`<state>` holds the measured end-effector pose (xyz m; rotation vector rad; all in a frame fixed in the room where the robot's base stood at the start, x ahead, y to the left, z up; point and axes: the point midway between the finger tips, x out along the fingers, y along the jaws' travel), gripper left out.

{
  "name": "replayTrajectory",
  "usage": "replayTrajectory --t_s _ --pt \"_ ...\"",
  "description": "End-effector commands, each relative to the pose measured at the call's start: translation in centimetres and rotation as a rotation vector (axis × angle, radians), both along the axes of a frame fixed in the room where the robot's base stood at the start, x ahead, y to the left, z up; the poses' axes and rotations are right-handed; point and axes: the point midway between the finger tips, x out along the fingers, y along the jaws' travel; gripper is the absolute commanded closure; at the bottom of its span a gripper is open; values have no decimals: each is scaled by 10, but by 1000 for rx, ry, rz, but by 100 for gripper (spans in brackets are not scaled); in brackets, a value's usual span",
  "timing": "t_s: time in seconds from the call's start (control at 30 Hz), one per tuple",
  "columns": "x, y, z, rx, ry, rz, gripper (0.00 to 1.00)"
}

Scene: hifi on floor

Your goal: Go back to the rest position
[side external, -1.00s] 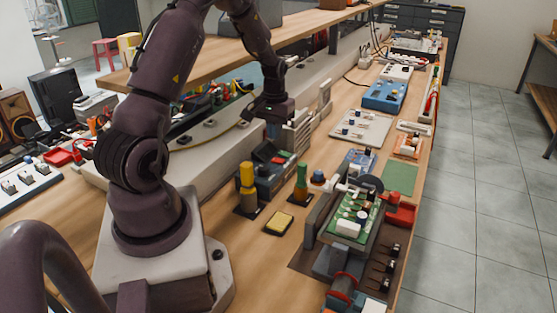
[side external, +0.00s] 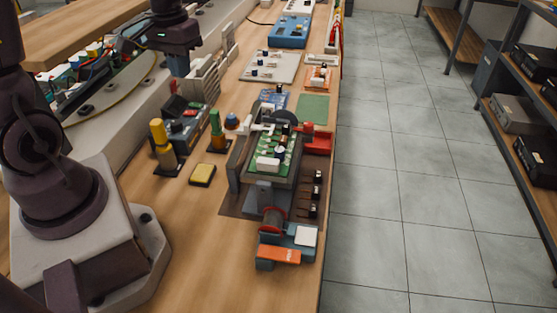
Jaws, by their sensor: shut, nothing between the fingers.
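My gripper (side external: 178,66) hangs at the upper left of the side external view, above the back part of the bench and behind the small soldering station. Its fingers are small and dark here; they look shut, with nothing seen between them. My arm rises at the left edge and its upper links are cut off by the top of the picture. The gripper is apart from the green circuit board (side external: 278,150) in its holder on the right.
The wooden bench (side external: 205,240) carries a yellow sponge (side external: 202,174), a yellow-handled tool (side external: 160,140), a solder spool (side external: 273,220), a grey tray (side external: 270,67) and a blue box (side external: 289,32). A raised shelf (side external: 75,35) is at upper left. Bare tiled floor (side external: 400,200) lies right.

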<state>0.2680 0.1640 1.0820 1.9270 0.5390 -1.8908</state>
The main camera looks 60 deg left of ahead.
Motion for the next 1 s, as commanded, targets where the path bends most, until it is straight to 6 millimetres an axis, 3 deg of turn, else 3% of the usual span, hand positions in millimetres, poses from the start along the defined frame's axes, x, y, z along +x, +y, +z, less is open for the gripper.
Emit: replayTrajectory --t_s 0.03,0.2,0.43,0.7,1.0 --pt "-4 -20 17 19 -32 -50 100" --pt "-26 -78 55 64 -134 -206 100" --pt "-60 -135 89 115 -309 -408 100" --pt "-73 -162 114 138 -461 -532 100" --pt "-72 -164 114 136 -461 -541 100"
